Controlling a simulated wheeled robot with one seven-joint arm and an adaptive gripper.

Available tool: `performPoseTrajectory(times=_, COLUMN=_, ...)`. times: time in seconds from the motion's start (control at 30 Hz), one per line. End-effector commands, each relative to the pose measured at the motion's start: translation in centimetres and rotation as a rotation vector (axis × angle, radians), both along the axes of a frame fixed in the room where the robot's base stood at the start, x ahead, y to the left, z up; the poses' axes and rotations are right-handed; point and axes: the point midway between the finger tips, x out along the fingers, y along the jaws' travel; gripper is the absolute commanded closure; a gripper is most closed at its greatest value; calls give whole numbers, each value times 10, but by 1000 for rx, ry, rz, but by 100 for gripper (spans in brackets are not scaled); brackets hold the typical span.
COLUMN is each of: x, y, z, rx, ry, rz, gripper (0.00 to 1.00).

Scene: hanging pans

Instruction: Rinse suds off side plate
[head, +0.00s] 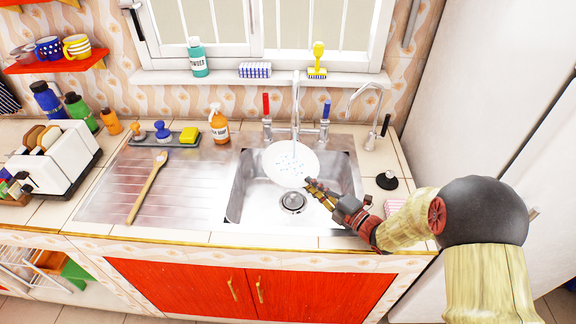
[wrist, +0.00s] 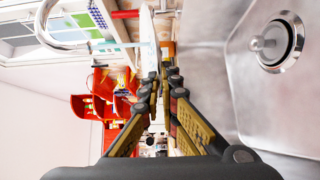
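The white side plate (head: 290,160) is held over the sink basin (head: 338,190), below the tap. Small bluish specks, which look like suds, dot its face. My gripper (head: 311,186) is shut on the plate's lower right edge. In the wrist view the plate (wrist: 148,45) shows edge-on between the fingertips (wrist: 163,85). The chrome tap (head: 296,100) stands behind the plate, with a red handle (head: 266,105) and a blue handle (head: 326,110).
The basin drain (head: 293,202) is clear below. A second curved spout (head: 368,95) rises at right.

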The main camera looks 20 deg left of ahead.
Motion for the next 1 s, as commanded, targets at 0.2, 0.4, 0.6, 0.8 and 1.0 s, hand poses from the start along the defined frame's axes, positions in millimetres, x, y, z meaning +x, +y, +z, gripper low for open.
performPoseTrajectory(times=0.2, x=0, y=0, z=1, rx=1, ry=-2, rz=0, gripper=100)
performPoseTrajectory(times=0.4, x=0, y=3, z=1, rx=1, ry=-3, rz=2, gripper=100)
performPoseTrajectory(times=0.6, x=0, y=10, z=1, rx=2, ry=-3, rz=2, gripper=100)
performPoseTrajectory(times=0.8, x=1, y=12, z=2, rx=2, ry=-3, rz=0, gripper=100)
performPoseTrajectory(times=1.0, x=-5, y=12, z=1, rx=1, ry=-2, rz=1, gripper=100)
